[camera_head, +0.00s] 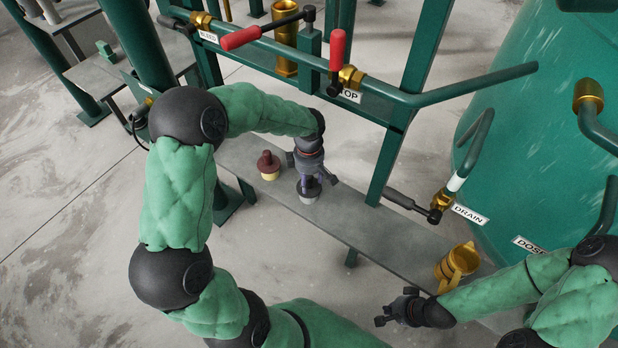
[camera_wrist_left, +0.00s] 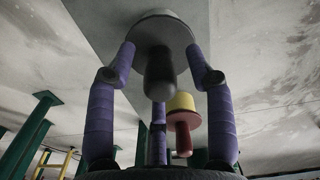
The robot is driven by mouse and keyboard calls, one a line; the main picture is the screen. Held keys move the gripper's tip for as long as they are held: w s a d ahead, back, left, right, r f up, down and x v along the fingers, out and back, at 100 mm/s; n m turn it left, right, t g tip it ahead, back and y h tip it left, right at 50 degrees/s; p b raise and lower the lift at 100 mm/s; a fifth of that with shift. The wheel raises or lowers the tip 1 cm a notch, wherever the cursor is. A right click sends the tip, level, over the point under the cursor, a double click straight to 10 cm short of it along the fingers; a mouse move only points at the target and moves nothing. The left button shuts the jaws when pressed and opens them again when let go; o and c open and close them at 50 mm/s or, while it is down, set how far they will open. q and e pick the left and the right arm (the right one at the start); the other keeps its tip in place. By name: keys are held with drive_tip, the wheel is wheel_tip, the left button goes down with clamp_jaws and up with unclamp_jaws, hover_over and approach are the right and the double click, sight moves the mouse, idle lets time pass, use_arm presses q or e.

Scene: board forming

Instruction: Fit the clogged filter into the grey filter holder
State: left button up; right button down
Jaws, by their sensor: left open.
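My left gripper (camera_head: 309,184) is open and points down over a grey round holder (camera_head: 308,197) on the bench. In the left wrist view, its purple fingers (camera_wrist_left: 160,65) stand on both sides of a dark knobbed part (camera_wrist_left: 160,82) at the grey holder (camera_wrist_left: 160,25). Whether that part is fully seated I cannot tell. A dark red knobbed part (camera_head: 268,161) stands upright on a yellow base (camera_head: 270,176) to the left; both show in the left wrist view. No label shows which part is the clogged filter.
The grey bench (camera_head: 345,224) has free room to the right of the grey holder. A brass cup (camera_head: 457,264) stands at its right end. A green post (camera_head: 382,165) and the drain valve lever (camera_head: 411,204) are close on the right. Green pipes and red-handled valves are behind.

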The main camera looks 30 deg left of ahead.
use_arm(q)
drive_tip(key=shift+r, duration=0.1)
drive_tip(key=shift+r, duration=3.65)
drive_tip(key=shift+s, duration=0.1)
